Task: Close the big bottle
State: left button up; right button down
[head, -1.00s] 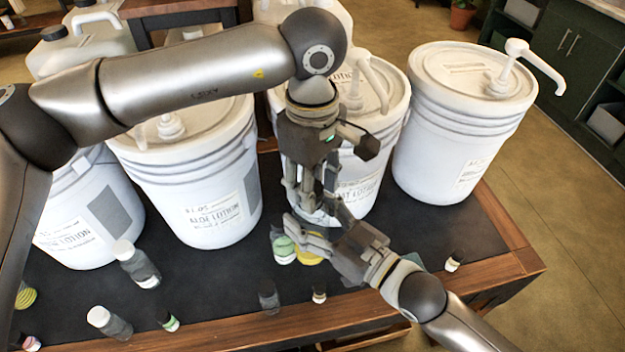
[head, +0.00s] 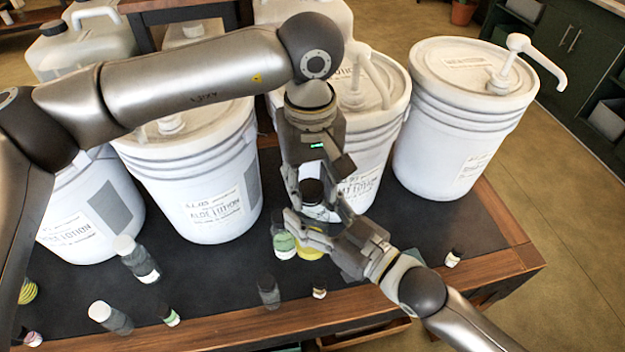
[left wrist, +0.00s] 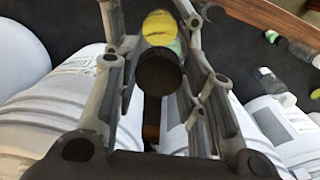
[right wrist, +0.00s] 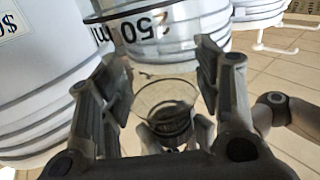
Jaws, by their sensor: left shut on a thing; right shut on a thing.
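The big bottle (head: 311,246) shows yellow at its lower part in the head view and stands near the table's front. A dark cap (head: 312,190) is at its top; it also shows in the left wrist view (left wrist: 160,71), in line with the yellow part (left wrist: 160,28). My left gripper (head: 322,200) points down and is shut on the cap. My right gripper (head: 308,232) comes from the front right and is shut on the bottle; clear glass shows between its fingers (right wrist: 167,100). Fingers hide much of the bottle, so I cannot tell how fully the cap is seated.
A green-labelled bottle (head: 284,244) stands close on the left. Several small bottles, such as a white-capped one (head: 136,258), are along the front and left. Large white pump buckets (head: 455,130) fill the back.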

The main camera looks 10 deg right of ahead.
pick_arm(q)
jog(key=m, duration=0.3)
jog(key=shift+a+m, duration=0.1)
jog(key=shift+m, duration=0.2)
jog(key=m, duration=0.4)
jog(key=shift+w+a+m, duration=0.1)
jog(key=shift+m, duration=0.3)
jog(key=m, duration=0.7)
jog(key=shift+w+a+m, duration=0.1)
jog(key=shift+w+m, duration=0.05)
jog(key=shift+m, duration=0.25)
jog(key=o, duration=0.6)
jog(key=shift+o, duration=0.2)
